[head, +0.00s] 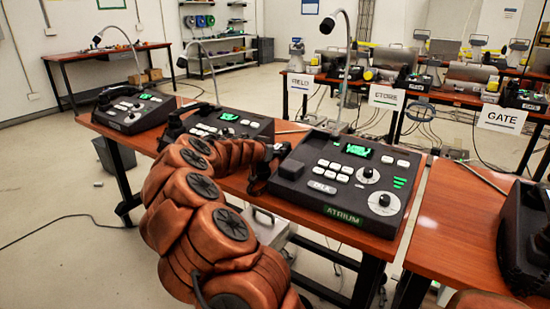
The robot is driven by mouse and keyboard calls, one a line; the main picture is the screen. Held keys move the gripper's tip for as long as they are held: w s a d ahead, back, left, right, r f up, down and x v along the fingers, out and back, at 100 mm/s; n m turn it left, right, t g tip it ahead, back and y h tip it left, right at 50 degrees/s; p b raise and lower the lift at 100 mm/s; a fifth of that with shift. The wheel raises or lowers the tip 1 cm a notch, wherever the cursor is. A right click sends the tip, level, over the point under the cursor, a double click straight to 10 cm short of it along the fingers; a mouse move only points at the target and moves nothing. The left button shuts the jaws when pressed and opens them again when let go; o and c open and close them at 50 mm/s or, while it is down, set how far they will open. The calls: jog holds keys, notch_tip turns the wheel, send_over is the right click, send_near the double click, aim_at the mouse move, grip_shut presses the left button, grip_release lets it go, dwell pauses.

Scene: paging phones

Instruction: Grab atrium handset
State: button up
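The atrium console (342,180) is a dark grey paging phone with a green screen, white buttons, two round dials and a green ATRIUM label (343,217) on its front edge. It sits on the orange-brown table. My arm reaches in from the bottom, and my gripper (268,163) is at the console's left side, where the black atrium handset (259,182) shows only in part. Gripper and handset are both dark and overlap there. I cannot tell whether the fingers are open or closed on it.
A gooseneck microphone (346,65) rises behind the console. Two more paging phones (133,108) (222,124) stand farther left on the table. Another table (455,220) with a dark phone (526,235) is at right. Tables with STORE (386,97) and GATE (502,119) signs stand behind.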

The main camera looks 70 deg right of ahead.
grip_shut()
